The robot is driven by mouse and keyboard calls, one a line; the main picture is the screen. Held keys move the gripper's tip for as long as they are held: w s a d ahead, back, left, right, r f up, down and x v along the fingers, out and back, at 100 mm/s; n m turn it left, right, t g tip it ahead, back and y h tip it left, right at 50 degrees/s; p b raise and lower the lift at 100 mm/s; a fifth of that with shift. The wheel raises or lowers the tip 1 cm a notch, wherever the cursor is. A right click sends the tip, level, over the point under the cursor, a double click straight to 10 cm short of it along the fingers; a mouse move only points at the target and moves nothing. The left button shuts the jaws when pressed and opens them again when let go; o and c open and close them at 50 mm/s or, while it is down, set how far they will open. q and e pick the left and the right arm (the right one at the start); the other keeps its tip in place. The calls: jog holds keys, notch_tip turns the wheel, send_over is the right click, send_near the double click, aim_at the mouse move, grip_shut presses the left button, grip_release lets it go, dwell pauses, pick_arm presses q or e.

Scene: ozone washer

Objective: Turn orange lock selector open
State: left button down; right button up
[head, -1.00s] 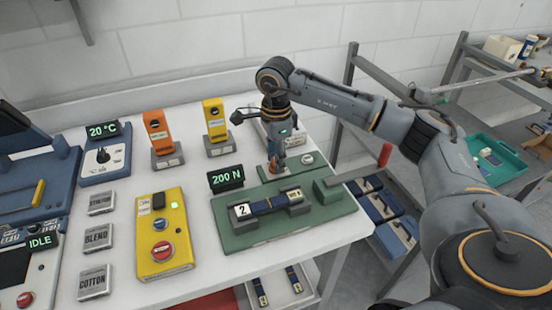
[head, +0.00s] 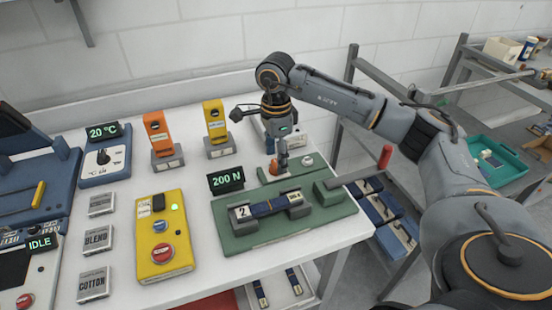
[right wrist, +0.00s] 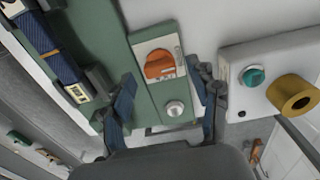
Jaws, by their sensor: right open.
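The orange lock selector (right wrist: 160,66) is a round orange knob on a pale plate, on a green base. In the right wrist view it lies between the two spread fingers of my right gripper (right wrist: 168,98), which is open and touches nothing that I can make out. A silver round button (right wrist: 174,108) sits beside the knob. My left gripper is not in view.
A 200 N display (head: 226,179) stands left of the gripper. The fixture holds a dark blue strap (head: 265,208) and has a red-tipped lever (head: 385,157) at right. A white block with a teal knob (right wrist: 253,76) and a brass ring (right wrist: 292,95) stands close by.

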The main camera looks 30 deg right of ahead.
notch_tip(320, 180, up, 11)
jog(key=shift+f, duration=0.15)
dwell(0.5)
